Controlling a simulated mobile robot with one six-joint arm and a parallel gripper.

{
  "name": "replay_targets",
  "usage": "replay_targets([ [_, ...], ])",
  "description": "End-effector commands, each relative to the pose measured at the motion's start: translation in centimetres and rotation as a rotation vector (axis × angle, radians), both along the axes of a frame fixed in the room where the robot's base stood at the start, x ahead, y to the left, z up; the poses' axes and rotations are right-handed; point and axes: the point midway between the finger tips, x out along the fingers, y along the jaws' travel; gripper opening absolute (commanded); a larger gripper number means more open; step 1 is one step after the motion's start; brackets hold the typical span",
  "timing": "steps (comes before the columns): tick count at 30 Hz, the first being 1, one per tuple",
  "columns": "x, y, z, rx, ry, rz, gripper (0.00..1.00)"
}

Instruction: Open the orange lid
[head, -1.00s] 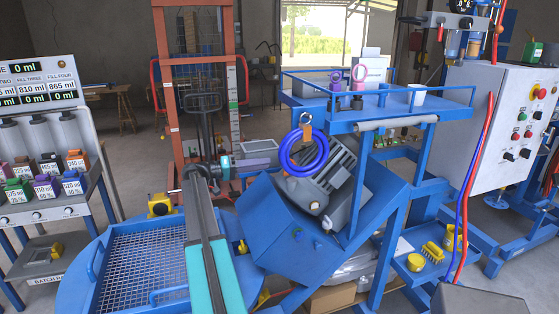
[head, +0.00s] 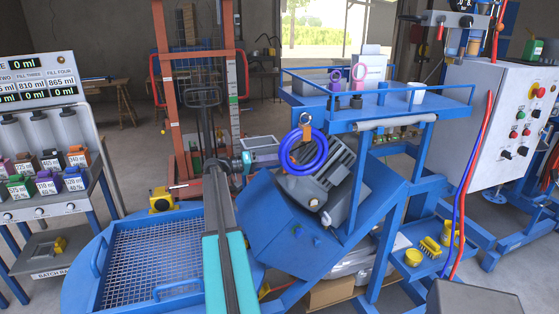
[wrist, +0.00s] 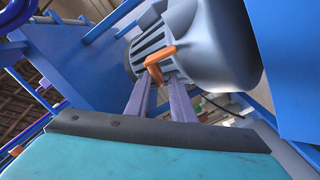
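A small orange-topped box (head: 78,156) stands at the right end of the back row on the dispenser bench, at the left of the head view. Its orange top looks shut, though it is too small to be sure. My gripper (wrist: 158,84) shows two purple-grey fingers with a gap between them and no box held. An orange bracket-like piece (wrist: 158,62) appears at the fingertips against a grey motor; I cannot tell if they touch. In the head view, my gripper is mostly hidden behind my arm, well right of the orange-topped box.
The grey motor (head: 318,190) with a blue hose coil (head: 304,152) stands close right of my arm on a tilted blue frame. A blue drum with a mesh grate (head: 150,258) lies left of my arm. Several other coloured boxes surround the orange-topped one. A white control cabinet (head: 500,140) stands right.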

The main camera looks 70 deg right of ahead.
Motion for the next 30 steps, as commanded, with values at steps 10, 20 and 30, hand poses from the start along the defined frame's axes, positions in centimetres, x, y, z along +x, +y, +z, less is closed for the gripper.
replay_targets([
  [10,0.1,0.0,-0.4,0.011,0.003,0.0,0.0],
  [20,0.5,-0.5,-1.3,0.131,0.097,-0.002,0.0],
  [30,0.5,-0.7,-1.6,0.211,0.161,-0.005,0.0],
])
